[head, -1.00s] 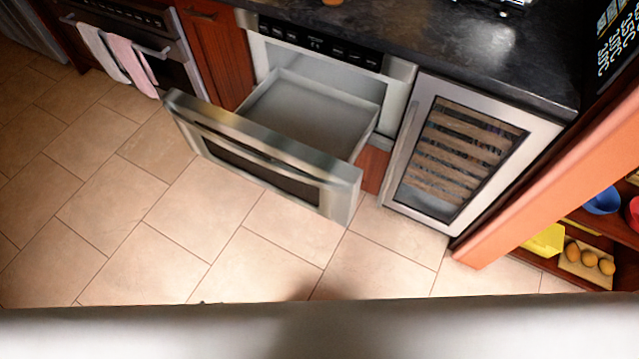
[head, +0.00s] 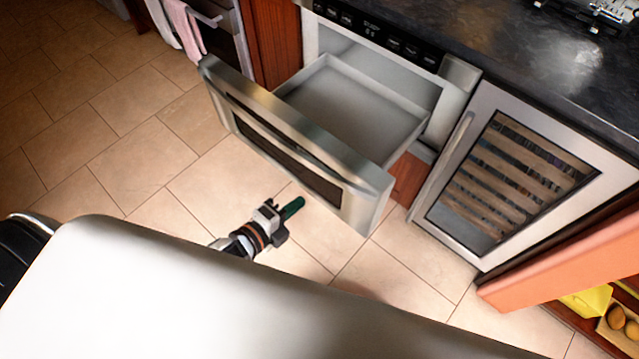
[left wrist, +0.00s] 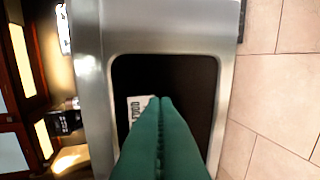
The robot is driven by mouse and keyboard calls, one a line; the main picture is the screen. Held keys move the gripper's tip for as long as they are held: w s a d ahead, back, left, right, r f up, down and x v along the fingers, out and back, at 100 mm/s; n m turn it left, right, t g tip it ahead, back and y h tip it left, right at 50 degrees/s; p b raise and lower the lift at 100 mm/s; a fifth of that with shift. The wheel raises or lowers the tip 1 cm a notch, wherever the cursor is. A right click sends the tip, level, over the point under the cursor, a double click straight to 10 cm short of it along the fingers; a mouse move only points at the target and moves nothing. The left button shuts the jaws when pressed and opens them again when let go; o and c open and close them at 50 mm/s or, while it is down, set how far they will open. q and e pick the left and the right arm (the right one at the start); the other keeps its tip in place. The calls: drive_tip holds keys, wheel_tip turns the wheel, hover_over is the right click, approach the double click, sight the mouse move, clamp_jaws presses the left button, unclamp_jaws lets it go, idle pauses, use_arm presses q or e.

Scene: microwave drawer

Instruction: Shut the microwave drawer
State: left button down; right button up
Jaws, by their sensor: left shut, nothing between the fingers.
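The microwave drawer (head: 290,150) stands pulled out of its housing, its steel front well away from the cabinet face. Its pale, empty inside (head: 350,105) shows from above. My left gripper (head: 293,207) is shut and empty, with green fingers, in front of the drawer front near its lower edge. In the left wrist view the shut green fingers (left wrist: 165,135) point at the dark window (left wrist: 185,78) of the steel front (left wrist: 170,25). I cannot tell whether the fingertips touch it. My right gripper is not in view.
A wine cooler (head: 510,180) stands closed to the right of the drawer. An oven with towels (head: 185,30) is at the upper left. A black countertop (head: 540,60) runs above. The tiled floor (head: 130,140) in front of the drawer is clear.

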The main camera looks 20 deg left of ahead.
use_arm(q)
drive_tip(key=r+x, duration=0.1)
drive_tip(key=x, duration=0.7)
drive_tip(key=shift+w, duration=0.2)
